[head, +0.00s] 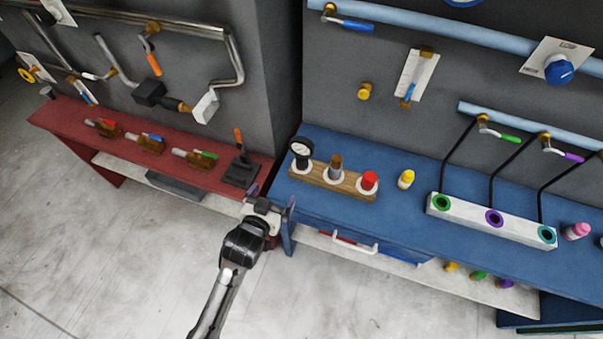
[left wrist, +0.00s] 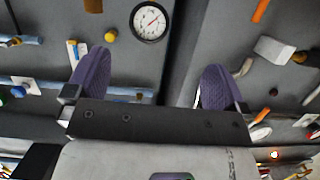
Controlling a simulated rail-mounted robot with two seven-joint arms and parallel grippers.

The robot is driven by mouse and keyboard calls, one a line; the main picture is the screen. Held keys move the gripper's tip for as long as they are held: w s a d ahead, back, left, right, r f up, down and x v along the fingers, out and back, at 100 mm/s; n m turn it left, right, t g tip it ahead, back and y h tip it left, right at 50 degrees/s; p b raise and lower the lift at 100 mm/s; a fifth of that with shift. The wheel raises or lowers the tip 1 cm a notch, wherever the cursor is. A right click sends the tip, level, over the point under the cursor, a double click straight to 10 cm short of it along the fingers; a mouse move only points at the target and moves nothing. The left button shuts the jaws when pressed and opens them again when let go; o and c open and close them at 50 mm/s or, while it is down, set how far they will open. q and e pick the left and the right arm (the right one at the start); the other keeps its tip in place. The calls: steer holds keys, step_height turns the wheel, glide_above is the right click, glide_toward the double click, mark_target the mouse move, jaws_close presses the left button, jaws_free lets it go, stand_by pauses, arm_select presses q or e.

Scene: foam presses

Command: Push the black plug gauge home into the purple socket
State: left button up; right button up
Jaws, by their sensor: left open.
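A black gauge with a round white dial (head: 302,150) stands at the left end of a wooden rack (head: 318,182) on the blue bench. I take it for the black plug gauge; its lower end is in a white ring. Its dial also shows in the left wrist view (left wrist: 150,22), beyond the fingers. The purple socket (head: 494,217) is the middle one in a white block at the right, and its hole looks empty. My left gripper (head: 271,200) is open and empty, left of and below the gauge, by the bench's left corner. My right gripper is not in view.
The rack also holds a brown-topped piece (head: 335,165) and a red-capped piece (head: 369,181). Black bent rods rise behind the block. A red bench (head: 150,150) with several tools is at the left.

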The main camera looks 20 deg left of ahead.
mark_target(301, 151)
arm_select(q)
steer(key=w+t+b, duration=0.1)
steer(key=w, duration=0.3)
steer(key=w+f+t+b, duration=0.1)
steer(key=w+b, duration=0.1)
steer(key=w, duration=0.2)
steer(key=w+d+f+t+b, duration=0.1)
steer(key=w+b, duration=0.1)
steer(key=w, duration=0.3)
steer(key=shift+d+f, duration=0.1)
steer(key=shift+f, duration=0.05)
steer(key=shift+w+r+b, duration=0.2)
steer(key=shift+w+b, duration=0.35)
steer(key=shift+w, duration=2.6)
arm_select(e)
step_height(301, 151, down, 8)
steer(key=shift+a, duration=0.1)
arm_select(q)
steer(key=c, duration=1.4)
